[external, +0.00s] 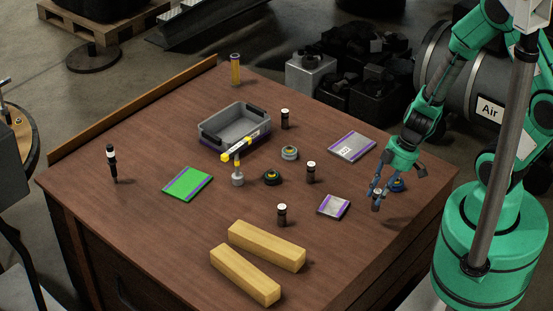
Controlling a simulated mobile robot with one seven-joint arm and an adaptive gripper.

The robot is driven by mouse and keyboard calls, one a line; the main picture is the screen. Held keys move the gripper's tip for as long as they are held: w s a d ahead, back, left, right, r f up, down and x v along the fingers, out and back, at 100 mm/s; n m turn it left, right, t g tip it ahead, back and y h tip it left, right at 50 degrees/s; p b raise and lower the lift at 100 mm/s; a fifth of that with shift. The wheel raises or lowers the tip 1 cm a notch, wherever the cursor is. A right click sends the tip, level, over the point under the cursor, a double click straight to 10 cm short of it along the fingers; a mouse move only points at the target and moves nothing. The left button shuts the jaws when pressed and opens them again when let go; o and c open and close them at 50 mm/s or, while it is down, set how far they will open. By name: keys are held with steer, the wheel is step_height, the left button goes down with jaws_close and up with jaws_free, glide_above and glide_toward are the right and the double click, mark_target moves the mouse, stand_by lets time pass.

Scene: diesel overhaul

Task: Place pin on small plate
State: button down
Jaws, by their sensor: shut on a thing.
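My gripper (376,194) is at the right side of the table, shut on a short dark pin (376,206) with a pale top. The pin is upright at or just above the table top; I cannot tell whether it touches. The fingers partly cover it. The small plate (332,206), grey with purple edges, lies flat to the left of my gripper, and its visible top is bare. Similar dark pins with pale tops stand on the table: one left of the small plate (282,215), one above it (311,173) and one farther back (285,120).
A blue ringed part (397,185) sits close behind my gripper. A larger grey plate (352,147), a green plate (186,184), a grey tray (211,134) and round parts (271,177) lie farther left or back. Two wooden blocks (266,246) lie in front. The table between gripper and small plate is clear.

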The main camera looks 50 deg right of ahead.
steer(key=shift+s+d+f, duration=0.2)
steer(key=shift+s+f, duration=0.05)
steer(key=shift+s, duration=0.35)
steer(key=shift+w, duration=0.1)
glide_above(335, 205)
steer(key=shift+s+d+f+p, duration=0.1)
steer(key=shift+s+f+p, duration=0.15)
steer(key=shift+f+p, duration=0.35)
stand_by(0.6)
steer(key=shift+f, duration=0.1)
steer(key=shift+w+f+b, duration=0.2)
steer(key=shift+f+b, duration=0.5)
steer(key=shift+f, duration=1.1)
steer(key=shift+f, duration=0.15)
steer(key=c, duration=1.4)
jaws_free()
steer(key=shift+c, duration=0.2)
